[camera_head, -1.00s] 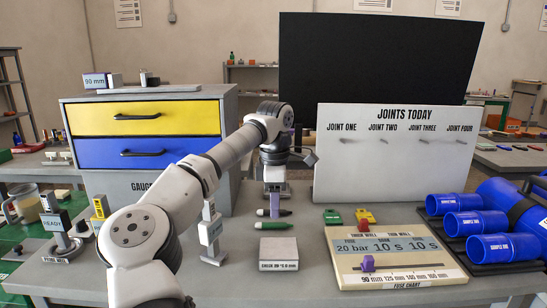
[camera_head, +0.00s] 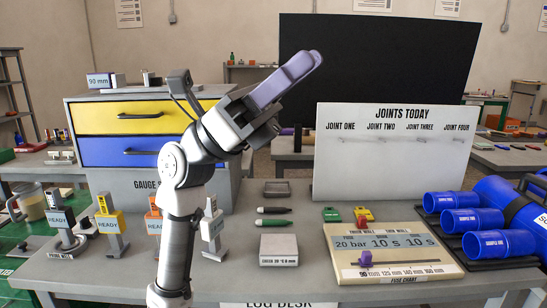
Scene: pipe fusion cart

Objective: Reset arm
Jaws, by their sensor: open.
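My gripper (camera_head: 295,72) is raised over the middle of the desk, in front of the black board, with its pale purple fingers pointing up and to the right. It is open, and I see nothing between the fingers.
The fuse chart (camera_head: 395,254), blue sample pipes (camera_head: 480,223), a grey block (camera_head: 279,250), two markers (camera_head: 275,210) and a yellow READY stand (camera_head: 110,222) occupy the desk. Air right of my arm is clear.

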